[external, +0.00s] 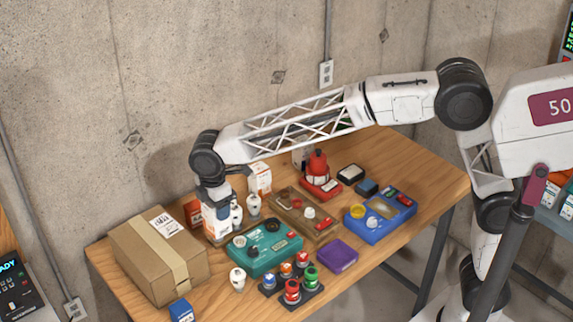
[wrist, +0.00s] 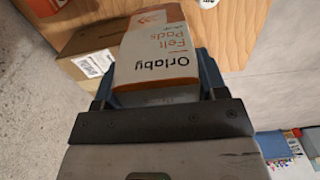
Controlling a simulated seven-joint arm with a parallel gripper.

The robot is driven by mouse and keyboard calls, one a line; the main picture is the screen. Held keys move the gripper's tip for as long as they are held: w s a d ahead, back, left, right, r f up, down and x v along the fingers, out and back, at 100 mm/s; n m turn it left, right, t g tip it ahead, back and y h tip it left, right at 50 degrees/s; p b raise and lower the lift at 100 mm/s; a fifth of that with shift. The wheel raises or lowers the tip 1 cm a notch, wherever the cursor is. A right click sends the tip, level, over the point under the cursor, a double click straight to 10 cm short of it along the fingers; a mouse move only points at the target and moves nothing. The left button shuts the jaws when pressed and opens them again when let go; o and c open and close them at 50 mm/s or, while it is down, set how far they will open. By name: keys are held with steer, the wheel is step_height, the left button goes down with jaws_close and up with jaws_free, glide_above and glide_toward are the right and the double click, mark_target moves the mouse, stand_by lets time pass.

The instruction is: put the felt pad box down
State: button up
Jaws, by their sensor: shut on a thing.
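The felt pad box (wrist: 156,58) is white and orange, with "Orlaby Felt Pads" printed on it, and fills the middle of the wrist view. My gripper (wrist: 157,80) is shut on it, one dark finger on each side. In the external view my gripper (external: 213,198) points down over the table's left part, and the felt pad box (external: 216,222) shows below it, behind the teal panel. I cannot tell whether its base touches the wooden table (external: 400,165).
A large cardboard box (external: 150,262) stands close on the left. An orange box (external: 193,211), small white bottles (external: 253,204) and a teal panel (external: 266,246) crowd around. A brown panel (external: 305,216) and blue panel (external: 381,214) lie right. Bare wood shows at the right end.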

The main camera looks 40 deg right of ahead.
steer(key=w+a+f, duration=0.1)
steer(key=w+a, duration=0.9)
steer(key=w, duration=0.1)
steer(key=shift+w+f, duration=0.2)
steer(key=shift+w, duration=0.15)
stand_by(0.4)
steer(key=shift+f, duration=1.75)
steer(key=shift+f, duration=0.1)
steer(key=o, duration=0.9)
steer(key=shift+o, duration=0.2)
step_height(320, 180, up, 12)
